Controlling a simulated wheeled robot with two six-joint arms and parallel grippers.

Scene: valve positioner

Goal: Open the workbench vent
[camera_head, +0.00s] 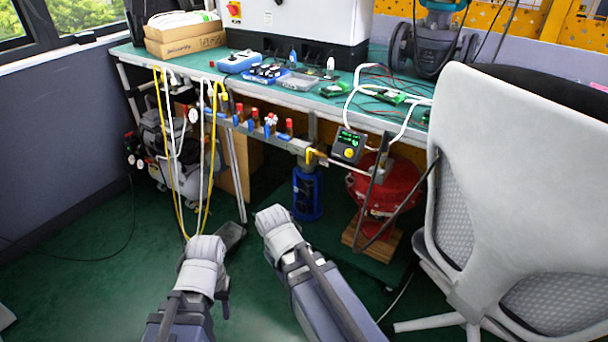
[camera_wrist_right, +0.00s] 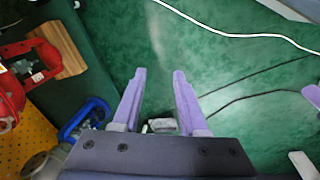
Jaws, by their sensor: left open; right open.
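Under the front edge of the workbench (camera_head: 270,90) runs a pipe rail with several red and blue valve handles (camera_head: 268,122). At its right end are a yellow fitting (camera_head: 313,155) and a small dark box with a green display and yellow knob (camera_head: 348,147). I cannot tell which part is the vent. My left gripper (camera_head: 205,248) is open, low in front of the bench and apart from the rail. My right gripper (camera_head: 273,220) is to its right, also apart from the rail. In the right wrist view its fingers (camera_wrist_right: 159,78) are open and empty above the green floor.
Yellow and white hoses (camera_head: 160,150) hang at the left of the bench. A blue canister (camera_head: 307,193) and a red tank (camera_head: 390,185) stand below it. A white chair (camera_head: 525,170) blocks the right side. The floor at left is mostly clear.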

